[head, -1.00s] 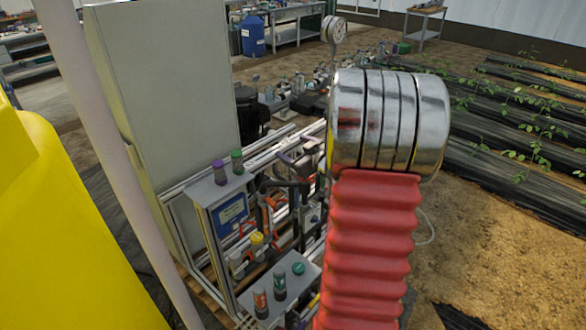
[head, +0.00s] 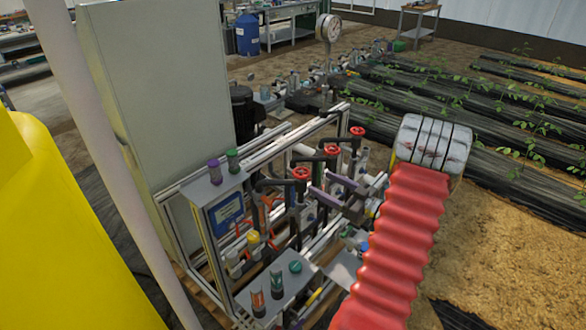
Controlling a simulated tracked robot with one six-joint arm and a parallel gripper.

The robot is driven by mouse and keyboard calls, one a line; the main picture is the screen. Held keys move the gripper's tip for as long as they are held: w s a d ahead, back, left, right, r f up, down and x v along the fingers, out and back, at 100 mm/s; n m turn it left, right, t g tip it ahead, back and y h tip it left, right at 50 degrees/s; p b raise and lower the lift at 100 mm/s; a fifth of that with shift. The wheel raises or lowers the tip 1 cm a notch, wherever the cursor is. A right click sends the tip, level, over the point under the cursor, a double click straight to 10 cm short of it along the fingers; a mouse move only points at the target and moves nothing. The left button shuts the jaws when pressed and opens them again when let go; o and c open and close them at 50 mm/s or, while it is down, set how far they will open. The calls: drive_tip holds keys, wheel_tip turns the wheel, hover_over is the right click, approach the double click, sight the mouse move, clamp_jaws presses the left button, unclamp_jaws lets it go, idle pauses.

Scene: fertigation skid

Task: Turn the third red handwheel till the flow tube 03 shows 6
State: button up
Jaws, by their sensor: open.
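Three red handwheels stand in a row on the skid: a near one (head: 300,173), a middle one (head: 332,150) and a far one (head: 357,131). I cannot read any number that tells which is the third. My gripper (head: 320,181) points left, its two purple fingers spread apart with nothing between them. The fingers show just below the middle handwheel and right of the near one; both wheels look clear of them, though depth is hard to judge. No flow tube 03 or reading can be made out.
A tall grey cabinet (head: 160,100) stands left of the skid. Metal frame rails and dark pipes crowd around the handwheels. A shelf (head: 262,300) with small bottles is in front. A round gauge (head: 328,28) stands behind. Bare soil lies to the right.

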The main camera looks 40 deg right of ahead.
sight(301, 175)
drive_tip(key=w+a, duration=0.1)
drive_tip(key=w, duration=1.2)
drive_tip(key=shift+w+a, duration=0.3)
drive_tip(key=shift+w, duration=0.1)
drive_tip(key=shift+c, duration=0.2)
drive_tip(key=c, duration=1)
